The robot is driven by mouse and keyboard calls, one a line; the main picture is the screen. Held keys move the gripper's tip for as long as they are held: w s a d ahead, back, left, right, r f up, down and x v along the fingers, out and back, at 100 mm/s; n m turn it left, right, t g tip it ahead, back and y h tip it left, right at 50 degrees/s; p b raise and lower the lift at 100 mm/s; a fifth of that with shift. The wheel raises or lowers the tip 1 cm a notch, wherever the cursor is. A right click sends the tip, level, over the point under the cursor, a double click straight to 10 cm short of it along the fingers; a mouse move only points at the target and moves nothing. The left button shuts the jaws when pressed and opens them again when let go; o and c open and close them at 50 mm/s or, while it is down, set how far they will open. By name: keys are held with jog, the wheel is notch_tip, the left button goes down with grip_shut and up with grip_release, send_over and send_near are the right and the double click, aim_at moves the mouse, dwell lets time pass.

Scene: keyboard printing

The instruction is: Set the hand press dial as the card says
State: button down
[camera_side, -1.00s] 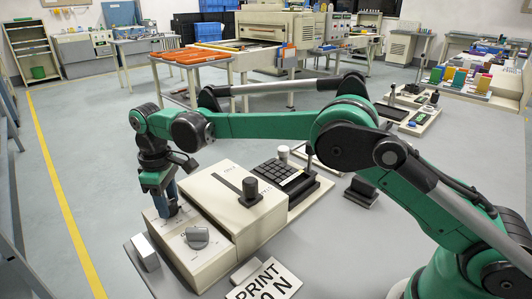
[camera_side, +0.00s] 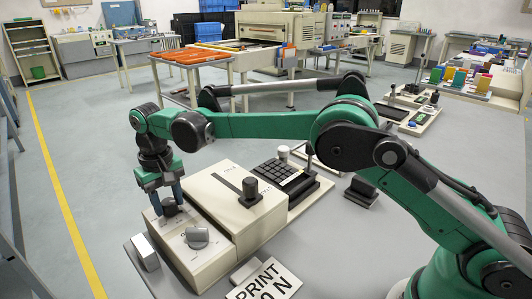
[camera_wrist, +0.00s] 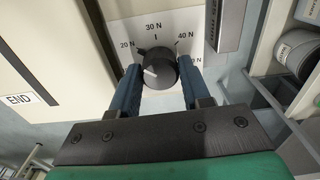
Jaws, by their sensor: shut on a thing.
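The dial is a dark round knob (camera_wrist: 157,68) on a pale plate marked 20 N, 30 N and 40 N, with another N label partly hidden at right. Its small nub is at the upper left, between 20 N and 30 N; a short white mark shows on its face. My gripper (camera_wrist: 157,76) is shut on the dial, one blue finger each side. In the side view my gripper (camera_side: 170,206) is down on the cream press (camera_side: 180,255), mostly covering the dial. The card (camera_side: 262,285) reads PRINT and 0 N; the picture's bottom edge cuts it off, hiding its first digit.
A grey knob (camera_side: 197,238) sits in front of the dial. A taller cream block with a black knob (camera_side: 250,188) in a slot stands beside it, then a dark key grid (camera_side: 283,176). A small pale block (camera_side: 146,252) lies at left.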

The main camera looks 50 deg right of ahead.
aim_at(168, 201)
dwell(0.4)
jog(key=shift+c, duration=2.1)
grip_release()
jog(key=shift+r, duration=2.85)
